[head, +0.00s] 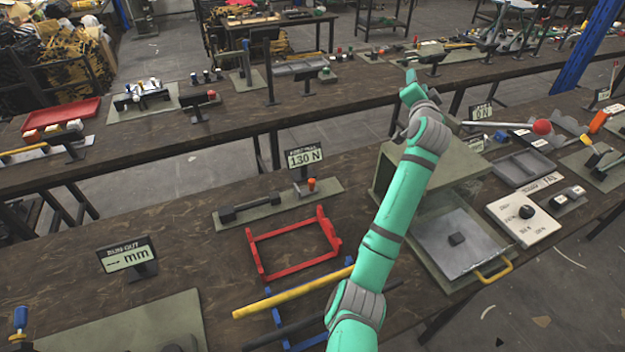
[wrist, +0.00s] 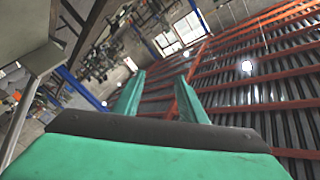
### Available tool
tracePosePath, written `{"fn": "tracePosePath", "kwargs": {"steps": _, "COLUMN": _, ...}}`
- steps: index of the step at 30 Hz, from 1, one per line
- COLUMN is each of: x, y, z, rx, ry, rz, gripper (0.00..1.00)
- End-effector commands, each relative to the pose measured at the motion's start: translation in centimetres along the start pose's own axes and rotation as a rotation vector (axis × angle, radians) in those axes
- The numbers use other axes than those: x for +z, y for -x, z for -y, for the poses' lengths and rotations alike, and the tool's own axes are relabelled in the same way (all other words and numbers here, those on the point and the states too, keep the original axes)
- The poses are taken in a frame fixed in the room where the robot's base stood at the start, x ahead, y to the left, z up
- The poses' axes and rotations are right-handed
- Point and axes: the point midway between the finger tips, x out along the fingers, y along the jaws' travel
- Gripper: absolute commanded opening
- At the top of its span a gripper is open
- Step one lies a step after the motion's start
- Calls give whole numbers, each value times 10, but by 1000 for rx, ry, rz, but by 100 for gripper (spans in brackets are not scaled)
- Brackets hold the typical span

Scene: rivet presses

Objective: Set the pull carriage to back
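A low olive rig (head: 275,207) stands on the near bench in the head view, with a dark bar-shaped slide (head: 250,207) along it and an orange-topped post (head: 311,184) at its right. A display reading 130 N (head: 305,158) stands behind it. The slide looks like the pull carriage, but I cannot tell for sure or read its position. My arm reaches up and away to the right of the rig. My gripper shows in the wrist view (wrist: 160,88), its two green fingers apart with nothing between them. It points at the far room and is well clear of the rig.
A red frame (head: 255,250) and a yellow bar (head: 290,293) lie in front of the rig. An olive box with an open drawer (head: 440,245) stands beside my arm. A white panel with a dark knob (head: 526,212) is at right. A second bench runs behind.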

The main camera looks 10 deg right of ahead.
Motion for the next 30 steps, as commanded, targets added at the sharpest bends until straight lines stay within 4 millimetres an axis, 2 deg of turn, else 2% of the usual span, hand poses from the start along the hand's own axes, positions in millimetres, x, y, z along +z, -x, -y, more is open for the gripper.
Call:
{"fn": "tracePosePath", "kwargs": {"steps": 1, "x": 42, "y": -4, "z": 15, "rx": 27, "ry": 45, "rz": 98, "gripper": 38}}
{"fn": "tracePosePath", "kwargs": {"steps": 4, "x": 116, "y": -1, "z": 31, "rx": 104, "ry": 138, "rz": 285, "gripper": 38}}
{"fn": "tracePosePath", "kwargs": {"steps": 6, "x": 164, "y": 8, "z": 41, "rx": 161, "ry": 203, "rz": 410, "gripper": 38}}
{"fn": "tracePosePath", "kwargs": {"steps": 8, "x": 200, "y": 21, "z": 48, "rx": 213, "ry": 258, "rz": 511, "gripper": 38}}
{"fn": "tracePosePath", "kwargs": {"steps": 9, "x": 223, "y": 32, "z": 52, "rx": 249, "ry": 295, "rz": 578, "gripper": 38}}
{"fn": "tracePosePath", "kwargs": {"steps": 12, "x": 273, "y": 64, "z": 60, "rx": 345, "ry": 382, "rz": 733, "gripper": 38}}
{"fn": "tracePosePath", "kwargs": {"steps": 16, "x": 316, "y": 110, "z": 68, "rx": 466, "ry": 473, "rz": 894, "gripper": 38}}
{"fn": "tracePosePath", "kwargs": {"steps": 21, "x": 341, "y": 152, "z": 76, "rx": 573, "ry": 539, "rz": 1014, "gripper": 38}}
{"fn": "tracePosePath", "kwargs": {"steps": 25, "x": 348, "y": 164, "z": 77, "rx": 605, "ry": 554, "rz": 1047, "gripper": 38}}
{"fn": "tracePosePath", "kwargs": {"steps": 30, "x": 358, "y": 160, "z": 66, "rx": 610, "ry": 556, "rz": 1052, "gripper": 38}}
